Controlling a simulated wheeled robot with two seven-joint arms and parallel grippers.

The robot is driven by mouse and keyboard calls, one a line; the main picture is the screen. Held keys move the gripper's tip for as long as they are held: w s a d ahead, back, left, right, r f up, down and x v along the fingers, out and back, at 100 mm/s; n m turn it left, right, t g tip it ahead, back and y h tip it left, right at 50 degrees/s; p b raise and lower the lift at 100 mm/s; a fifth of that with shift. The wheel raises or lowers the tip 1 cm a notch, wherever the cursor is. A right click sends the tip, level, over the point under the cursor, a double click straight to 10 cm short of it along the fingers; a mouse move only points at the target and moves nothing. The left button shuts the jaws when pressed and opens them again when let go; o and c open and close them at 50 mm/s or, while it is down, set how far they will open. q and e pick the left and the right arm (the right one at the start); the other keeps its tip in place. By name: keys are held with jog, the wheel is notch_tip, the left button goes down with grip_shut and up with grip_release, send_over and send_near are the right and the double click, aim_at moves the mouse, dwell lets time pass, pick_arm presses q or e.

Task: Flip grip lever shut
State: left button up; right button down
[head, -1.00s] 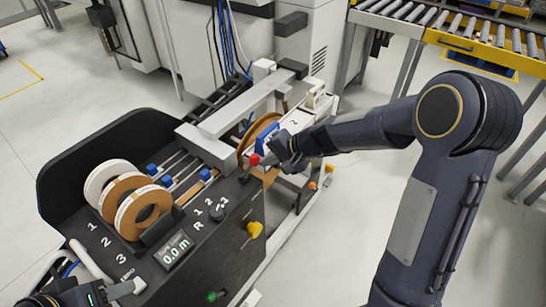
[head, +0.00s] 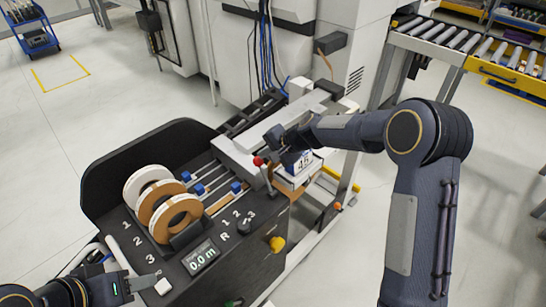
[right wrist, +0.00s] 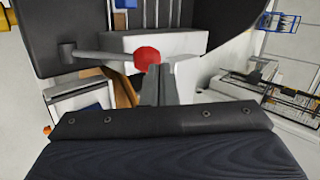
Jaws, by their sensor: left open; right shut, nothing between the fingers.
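The grip lever, with its red knob (head: 258,161), stands up from the black machine housing beside the grey beam and leans left in the head view. In the right wrist view its red knob (right wrist: 147,57) and grey rod show just left of my fingers. My right gripper (head: 283,158) is shut and empty, close to the right of the knob; its fingertips (right wrist: 172,68) look beside the knob, and I cannot tell whether they touch. My left gripper (head: 152,283) is open and empty at the lower left, near the housing's front edge.
Several edge-band rolls (head: 175,217) sit in the black tray, with blue-clamped strips (head: 201,189) beside them. A display (head: 202,260) reads 0.0 m beside a selector knob (head: 244,226) and a yellow knob (head: 277,243). A roller conveyor (head: 470,50) stands at the back right.

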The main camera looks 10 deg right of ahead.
jog(key=shift+w+a+f, duration=0.3)
jog(key=shift+w+a, duration=0.3)
jog(key=shift+w, duration=0.1)
jog(key=shift+r, duration=0.1)
jog(key=shift+d+r, duration=0.2)
jog(key=shift+r, duration=0.05)
notch_tip(320, 180, up, 12)
jog(key=d, duration=0.2)
jog(key=shift+w+p, duration=0.25)
jog(key=shift+p, duration=0.1)
jog(key=shift+s+d+r, duration=0.1)
jog(key=shift+d, duration=0.1)
